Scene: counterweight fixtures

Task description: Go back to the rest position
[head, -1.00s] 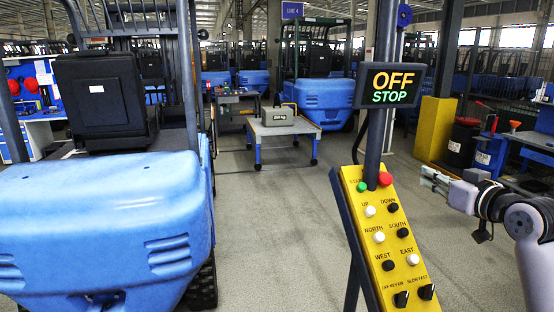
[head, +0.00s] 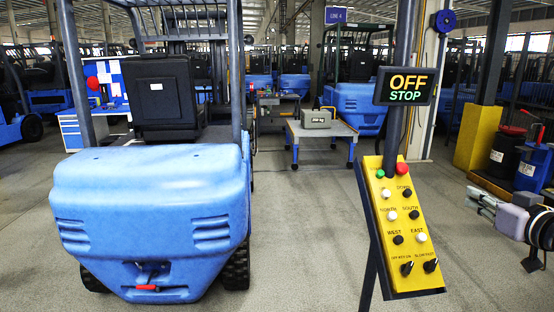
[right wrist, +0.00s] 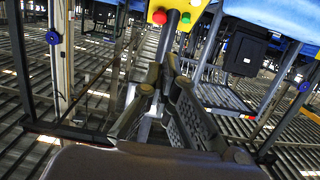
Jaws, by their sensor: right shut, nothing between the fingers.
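My right gripper (head: 474,200) is at the right edge of the head view, to the right of the yellow control panel (head: 405,225) and apart from it. Its fingers point left and are shut, with nothing held. In the right wrist view the fingers (right wrist: 163,80) reach up toward the panel's lit end, where a red and a green button show. My left gripper is out of view.
A blue forklift (head: 155,215) stands at left. The panel's post carries a display (head: 404,86) reading OFF STOP. A cart with a grey weight (head: 316,118) stands behind. A yellow column (head: 477,138) and dark drum (head: 506,150) are at right. Open floor lies between forklift and panel.

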